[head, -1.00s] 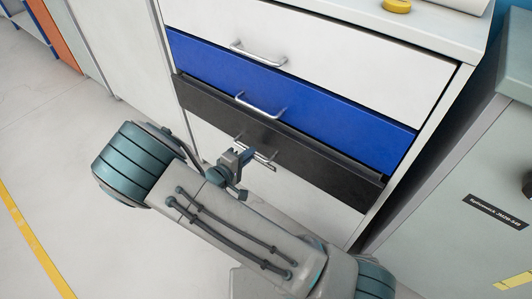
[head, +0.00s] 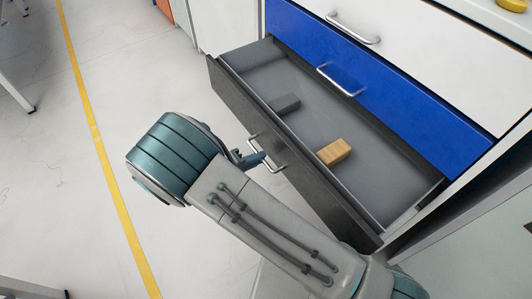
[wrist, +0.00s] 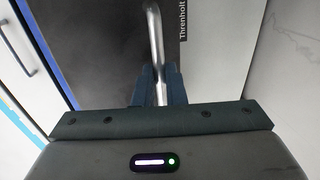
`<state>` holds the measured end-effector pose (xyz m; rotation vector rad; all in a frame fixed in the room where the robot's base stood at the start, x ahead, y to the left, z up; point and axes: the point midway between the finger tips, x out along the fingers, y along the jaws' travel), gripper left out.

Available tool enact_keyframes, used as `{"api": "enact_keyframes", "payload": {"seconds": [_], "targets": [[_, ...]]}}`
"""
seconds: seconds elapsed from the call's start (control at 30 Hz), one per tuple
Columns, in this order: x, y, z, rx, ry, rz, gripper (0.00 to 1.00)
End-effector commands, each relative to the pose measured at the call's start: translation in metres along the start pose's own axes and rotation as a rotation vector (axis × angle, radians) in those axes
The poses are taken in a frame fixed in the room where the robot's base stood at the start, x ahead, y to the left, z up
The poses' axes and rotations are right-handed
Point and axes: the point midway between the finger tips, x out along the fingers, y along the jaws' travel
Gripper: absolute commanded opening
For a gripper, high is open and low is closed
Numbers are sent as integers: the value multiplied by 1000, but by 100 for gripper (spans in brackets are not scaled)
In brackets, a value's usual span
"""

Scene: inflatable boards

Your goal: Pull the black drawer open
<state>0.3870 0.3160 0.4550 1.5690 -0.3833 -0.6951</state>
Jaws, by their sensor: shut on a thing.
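The black drawer (head: 298,172) stands well out from the cabinet, and its grey inside is in view from above in the head view. Its front also shows in the wrist view (wrist: 108,40). My gripper (head: 257,160) is at the drawer's silver bar handle (head: 270,164). In the wrist view my gripper (wrist: 160,82) has its two fingers on either side of the handle (wrist: 155,35), shut on it. Part of the gripper is hidden behind my arm in the head view.
A grey block (head: 286,103) and a yellow-brown block (head: 334,152) lie inside the drawer. The blue drawer (head: 390,90) and the white drawer (head: 440,50) above are shut. Open floor (head: 60,180) with a yellow line lies to the left.

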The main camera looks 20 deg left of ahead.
Motion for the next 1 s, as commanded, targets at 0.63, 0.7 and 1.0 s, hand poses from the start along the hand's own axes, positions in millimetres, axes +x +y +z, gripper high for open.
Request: {"api": "enact_keyframes", "payload": {"seconds": [0.63, 0.7, 1.0], "targets": [[-10, -2, 0, 0, 3, 0, 32], [-10, -2, 0, 0, 3, 0, 32], [-19, -1, -1, 0, 6, -1, 32]]}}
